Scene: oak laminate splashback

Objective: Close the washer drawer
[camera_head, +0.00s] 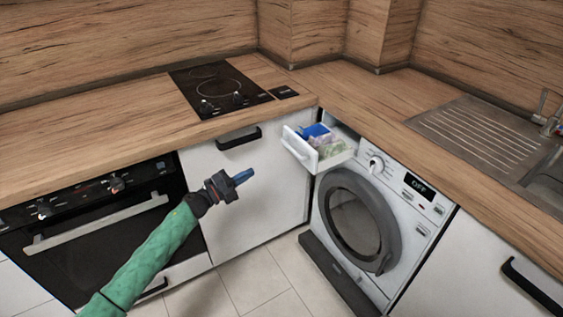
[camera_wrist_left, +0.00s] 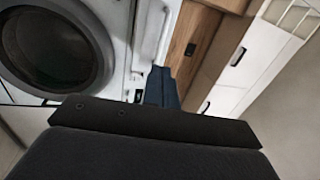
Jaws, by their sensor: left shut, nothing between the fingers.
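The washer drawer (camera_head: 301,149) is pulled out from the upper left of the white washing machine (camera_head: 408,211), under the counter. It is white with a blue compartment and some whitish-green contents inside. My left gripper (camera_head: 244,176) is shut and empty, to the left of the drawer and a little lower in the head view, apart from it. In the left wrist view the blue fingers (camera_wrist_left: 161,88) are together, with the washer (camera_wrist_left: 122,40) at the left. My right gripper is not in view.
The round washer door (camera_head: 357,222) is closed. A wooden counter (camera_head: 330,97) runs above the machine, with a cooktop (camera_head: 220,88) and a sink (camera_head: 545,180). An oven (camera_head: 95,225) is at the left. The floor (camera_head: 262,280) before the washer looks clear.

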